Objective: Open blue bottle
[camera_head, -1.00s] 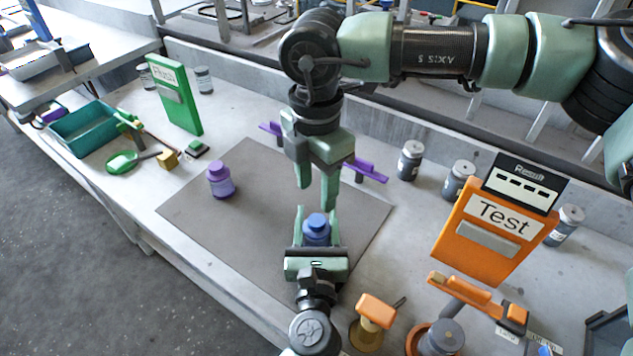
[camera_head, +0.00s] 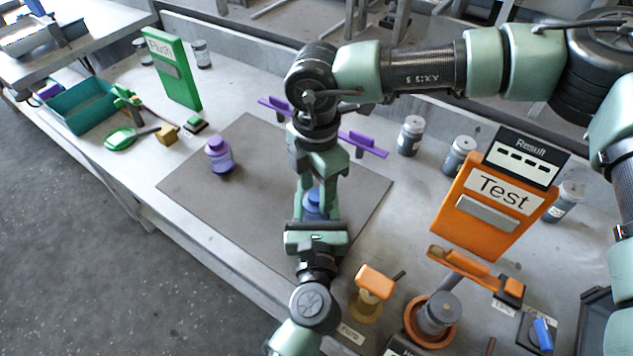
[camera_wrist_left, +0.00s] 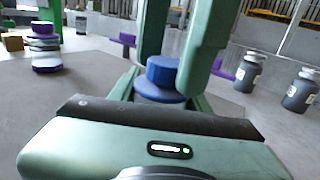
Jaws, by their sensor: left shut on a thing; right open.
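The blue bottle (camera_head: 314,207) stands upright on the grey mat (camera_head: 215,240). My left gripper (camera_head: 316,213) comes from the near side and is shut on its body. In the left wrist view, the bottle's blue cap (camera_wrist_left: 162,71) and wider shoulder (camera_wrist_left: 160,93) show just beyond the gripper's housing; the lower body is hidden. My right gripper (camera_head: 318,190) points down from above, open. Its fingers hang on either side of the cap; I cannot tell whether they touch it. The right gripper partly hides the bottle in the head view.
A purple bottle (camera_head: 219,156) stands on the mat's left. Purple holders (camera_head: 362,145) stand behind the grippers. An orange Test panel (camera_head: 485,215) and orange-handled tools (camera_head: 374,284) are at right. A green panel (camera_head: 172,70) and teal tray (camera_head: 82,106) are at left.

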